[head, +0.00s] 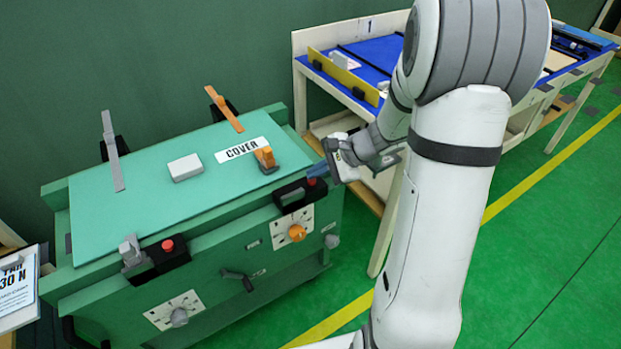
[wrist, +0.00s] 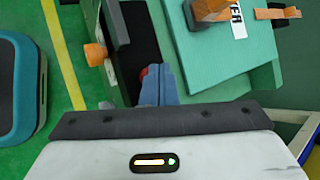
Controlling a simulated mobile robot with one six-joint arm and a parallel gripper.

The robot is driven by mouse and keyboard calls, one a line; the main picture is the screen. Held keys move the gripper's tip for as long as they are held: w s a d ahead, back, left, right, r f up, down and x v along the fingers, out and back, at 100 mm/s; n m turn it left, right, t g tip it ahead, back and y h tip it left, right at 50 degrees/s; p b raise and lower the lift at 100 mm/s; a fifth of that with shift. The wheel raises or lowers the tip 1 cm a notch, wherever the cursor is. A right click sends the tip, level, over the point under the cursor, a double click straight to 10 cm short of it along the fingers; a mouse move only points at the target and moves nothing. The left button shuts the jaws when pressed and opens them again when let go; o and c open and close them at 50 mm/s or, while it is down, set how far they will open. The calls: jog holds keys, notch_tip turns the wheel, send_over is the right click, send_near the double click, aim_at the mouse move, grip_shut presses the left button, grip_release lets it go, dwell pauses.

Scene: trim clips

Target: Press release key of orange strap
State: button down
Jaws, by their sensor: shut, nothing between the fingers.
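The orange strap (head: 223,107) sticks up at a tilt from the back right of the green cover; it also shows at top right in the wrist view (wrist: 278,13). An orange buckle piece (head: 264,157) stands near the cover's front right corner. The red release key (head: 311,182) is in a black housing (head: 290,196) below that buckle. My gripper (head: 318,169) is shut and empty, with its blue-grey fingertips just over the key. In the wrist view the fingertips (wrist: 159,86) partly hide the red key (wrist: 144,72). I cannot tell whether they touch it.
A grey strap (head: 113,150), a grey buckle (head: 131,251) and another red key (head: 168,245) are at the cover's left. A white block (head: 185,168) and COVER label (head: 241,149) lie on top. An orange knob (head: 297,233) is on the front. A workbench (head: 372,55) stands behind my arm.

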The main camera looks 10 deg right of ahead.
aim_at(316, 183)
jog(key=shift+r+p, duration=0.35)
jog(key=shift+r, duration=0.35)
notch_tip(316, 183, up, 5)
jog(key=p, duration=0.3)
jog(key=shift+p, duration=0.3)
dwell(0.4)
jog(key=s+a+r+n+g+h+p, duration=0.1)
jog(key=s+r+n+g+h+p, duration=0.1)
jog(key=s+r+n+h+p, duration=0.6)
jog(key=s+r+n+p, duration=0.2)
jog(key=s+r+n, duration=0.5)
jog(key=s+r, duration=0.3)
jog(key=shift+s+a+r, duration=0.15)
jog(key=shift+s, duration=1.15)
